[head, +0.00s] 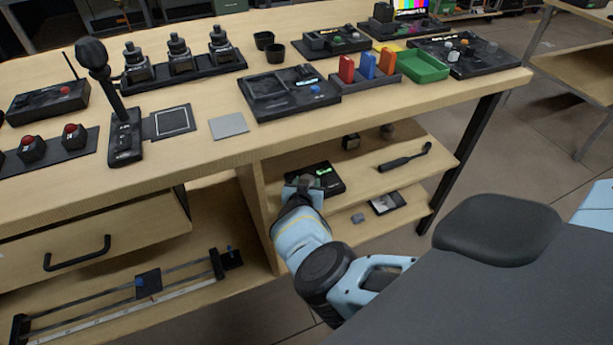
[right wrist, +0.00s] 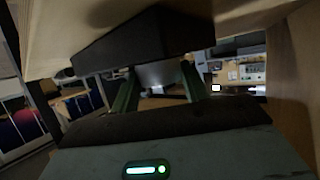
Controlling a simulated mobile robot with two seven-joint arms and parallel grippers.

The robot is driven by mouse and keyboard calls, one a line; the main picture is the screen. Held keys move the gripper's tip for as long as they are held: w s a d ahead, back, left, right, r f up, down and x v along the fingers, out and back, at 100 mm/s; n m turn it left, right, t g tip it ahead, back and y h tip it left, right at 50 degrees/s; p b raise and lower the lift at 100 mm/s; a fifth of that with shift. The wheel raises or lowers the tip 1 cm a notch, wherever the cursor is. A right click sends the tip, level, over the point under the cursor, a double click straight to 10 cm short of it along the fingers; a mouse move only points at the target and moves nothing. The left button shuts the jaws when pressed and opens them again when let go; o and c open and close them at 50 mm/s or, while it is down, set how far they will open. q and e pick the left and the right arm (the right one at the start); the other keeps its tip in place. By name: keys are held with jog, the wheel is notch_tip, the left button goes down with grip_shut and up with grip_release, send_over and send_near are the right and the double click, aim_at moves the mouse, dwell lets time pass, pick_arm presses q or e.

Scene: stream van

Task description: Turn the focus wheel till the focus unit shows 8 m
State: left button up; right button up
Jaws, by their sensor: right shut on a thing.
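The focus unit (head: 328,180) is a dark box with a small green readout on the upper shelf under the desk. Its digits are too small to read. My right gripper (head: 302,182) reaches in from below, at the unit's near left side, and hides part of it. In the right wrist view a dark box-like body (right wrist: 150,38) hangs close above, and my right gripper's two fingers (right wrist: 158,82) stand either side of a grey piece (right wrist: 160,72), apparently the focus wheel. The gripper is shut on it. My left gripper is not in view.
The shelf (head: 365,172) also holds a dark handled tool (head: 405,157) and small dark items. An upright panel (head: 258,208) stands left of the unit, and the desktop (head: 205,150) with its consoles overhangs it. A lower shelf (head: 345,232) holds a flat dark box (head: 387,203).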

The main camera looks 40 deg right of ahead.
jog(key=shift+w+r+m+h+b, duration=0.15)
jog(key=shift+m+h+b, duration=0.15)
jog(key=shift+h, duration=0.1)
jog(key=shift+r, duration=0.1)
jog(key=o, duration=1)
jog(key=shift+g, duration=0.3)
jog(key=shift+a, duration=0.1)
